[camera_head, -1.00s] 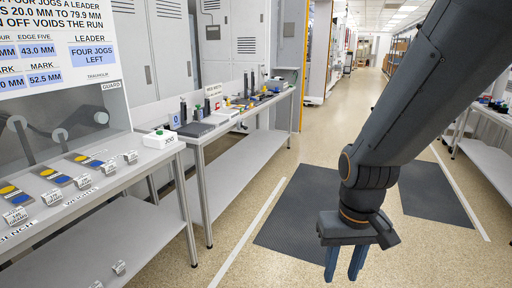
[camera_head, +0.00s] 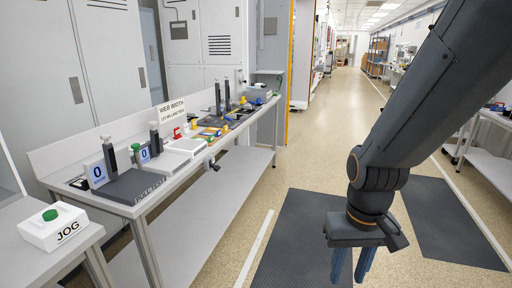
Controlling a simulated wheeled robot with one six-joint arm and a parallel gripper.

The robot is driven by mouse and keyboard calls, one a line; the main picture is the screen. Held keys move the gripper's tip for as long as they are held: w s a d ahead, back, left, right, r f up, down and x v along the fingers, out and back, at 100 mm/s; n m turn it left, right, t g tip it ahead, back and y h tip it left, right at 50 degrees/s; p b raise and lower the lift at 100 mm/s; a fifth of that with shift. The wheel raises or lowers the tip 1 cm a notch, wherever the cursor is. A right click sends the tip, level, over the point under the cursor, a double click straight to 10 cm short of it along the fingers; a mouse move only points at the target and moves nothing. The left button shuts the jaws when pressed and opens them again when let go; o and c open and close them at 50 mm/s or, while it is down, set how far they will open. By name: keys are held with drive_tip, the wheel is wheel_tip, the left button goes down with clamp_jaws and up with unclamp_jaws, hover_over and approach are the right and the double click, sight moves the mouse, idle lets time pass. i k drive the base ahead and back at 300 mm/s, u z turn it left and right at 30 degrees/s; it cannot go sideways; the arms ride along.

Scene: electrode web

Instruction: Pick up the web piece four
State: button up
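My gripper (camera_head: 352,264) hangs in the lower right of the head view, above the floor and to the right of the benches. Its two blue fingers point down with a narrow gap between them, and nothing shows in it. I cannot make out a web piece four. A sign reading "WEB WIDTH" (camera_head: 171,110) stands on the long bench (camera_head: 115,205), among small blue, yellow and red items too small to tell apart.
A white JOG box (camera_head: 53,228) with a green button sits on the near bench at lower left. Dark plates and upright gauges with blue displays (camera_head: 97,175) stand on the long bench. Dark mats (camera_head: 305,235) lie on open floor to the right.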

sight(246, 110)
drive_tip(key=z, duration=0.05)
drive_tip(key=i, duration=4.05)
drive_tip(key=u, duration=0.05)
